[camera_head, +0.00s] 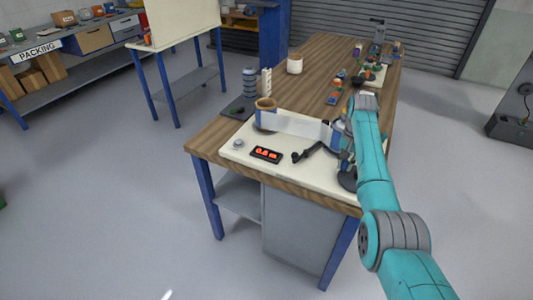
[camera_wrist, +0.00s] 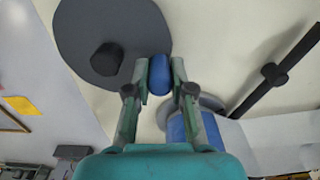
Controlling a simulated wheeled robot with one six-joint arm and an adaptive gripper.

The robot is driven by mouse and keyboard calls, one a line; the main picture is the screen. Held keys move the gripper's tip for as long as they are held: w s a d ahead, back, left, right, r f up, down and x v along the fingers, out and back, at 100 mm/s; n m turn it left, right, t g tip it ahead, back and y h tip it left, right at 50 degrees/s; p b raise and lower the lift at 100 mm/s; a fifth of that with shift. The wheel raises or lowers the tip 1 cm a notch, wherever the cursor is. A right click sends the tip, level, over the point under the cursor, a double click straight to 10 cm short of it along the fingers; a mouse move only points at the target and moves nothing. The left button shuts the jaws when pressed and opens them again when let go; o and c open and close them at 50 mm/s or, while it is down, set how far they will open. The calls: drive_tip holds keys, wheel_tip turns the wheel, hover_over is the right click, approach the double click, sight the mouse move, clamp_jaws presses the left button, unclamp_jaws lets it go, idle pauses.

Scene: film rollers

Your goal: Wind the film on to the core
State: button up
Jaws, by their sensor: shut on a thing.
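My gripper (camera_wrist: 160,76) is shut on a blue rounded piece (camera_wrist: 159,73), which sits between its fingertips beside a dark grey disc (camera_wrist: 82,30) with a black knob. In the head view my arm reaches the right side of the cream board, and the fingertips are hard to make out there. The film (camera_wrist: 283,140) also shows in the wrist view. A black crank (camera_head: 312,150) lies at the board's front.
The cream board (camera_head: 240,146) rests on the wooden table (camera_head: 325,55). A stacked blue-grey post (camera_head: 249,82) and white cup (camera_head: 294,65) stand behind. Small coloured items (camera_head: 335,90) lie farther back.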

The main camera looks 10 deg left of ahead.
drive_tip(key=shift+s+a+f, duration=0.1)
drive_tip(key=shift+f, duration=0.1)
drive_tip(key=shift+s+a+f, duration=0.1)
drive_tip(key=shift+s+a, duration=0.2)
drive_tip(key=shift+s, duration=0.45)
drive_tip(key=o, duration=1.7)
drive_tip(key=shift+w+d, duration=0.1)
drive_tip(key=shift+d, duration=0.05)
drive_tip(key=shift+r, duration=3.65)
